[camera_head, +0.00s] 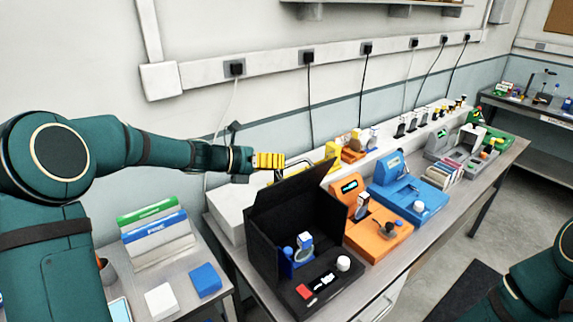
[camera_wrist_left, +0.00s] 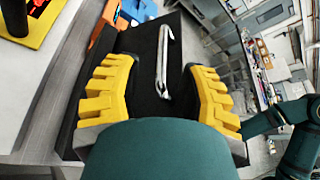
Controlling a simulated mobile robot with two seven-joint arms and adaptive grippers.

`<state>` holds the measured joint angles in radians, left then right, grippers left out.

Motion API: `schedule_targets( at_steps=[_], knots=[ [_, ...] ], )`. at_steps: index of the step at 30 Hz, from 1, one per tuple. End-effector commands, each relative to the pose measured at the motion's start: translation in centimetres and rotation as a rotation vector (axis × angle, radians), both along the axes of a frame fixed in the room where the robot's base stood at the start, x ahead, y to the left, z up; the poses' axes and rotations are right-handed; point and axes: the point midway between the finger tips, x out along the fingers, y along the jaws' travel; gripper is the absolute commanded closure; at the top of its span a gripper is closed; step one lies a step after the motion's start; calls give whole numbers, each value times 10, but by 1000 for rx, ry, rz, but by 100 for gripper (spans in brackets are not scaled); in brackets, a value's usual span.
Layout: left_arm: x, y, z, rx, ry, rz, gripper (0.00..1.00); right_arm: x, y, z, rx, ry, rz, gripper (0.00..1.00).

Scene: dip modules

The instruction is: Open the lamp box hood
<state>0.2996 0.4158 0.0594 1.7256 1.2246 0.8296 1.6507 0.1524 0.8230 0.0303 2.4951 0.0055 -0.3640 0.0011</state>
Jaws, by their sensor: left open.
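The lamp box (camera_head: 322,218) is a black box on the bench in the head view. A blue-and-white device and a white knob show at its open front. Its black hood panel (camera_head: 292,190) slopes up to the right along the top. A silver bar handle (camera_wrist_left: 163,62) runs along the black panel in the left wrist view. My left gripper (camera_head: 270,161), with yellow ridged fingers, is above the hood's back edge. In the wrist view its fingers (camera_wrist_left: 160,92) are spread on either side of the handle's near end, apart from it. My right gripper is out of view.
An orange device (camera_head: 378,236) and a blue device (camera_head: 410,194) stand right of the box. A file rack (camera_head: 158,238), a white block (camera_head: 160,300) and a blue block (camera_head: 205,280) are on the left table. Wall cables hang behind the bench.

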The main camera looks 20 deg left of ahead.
Motion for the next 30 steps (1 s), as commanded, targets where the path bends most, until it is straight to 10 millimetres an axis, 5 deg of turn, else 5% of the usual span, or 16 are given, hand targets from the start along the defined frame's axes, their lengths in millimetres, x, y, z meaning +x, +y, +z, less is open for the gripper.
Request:
schedule_targets(
  at_steps=[12, 30],
  knots=[
    [-39, 49, 21, 1, 2, 1, 59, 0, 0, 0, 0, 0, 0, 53],
    [-42, 52, 22, 0, 1, 0, 59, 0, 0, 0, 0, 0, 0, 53]
  ],
)
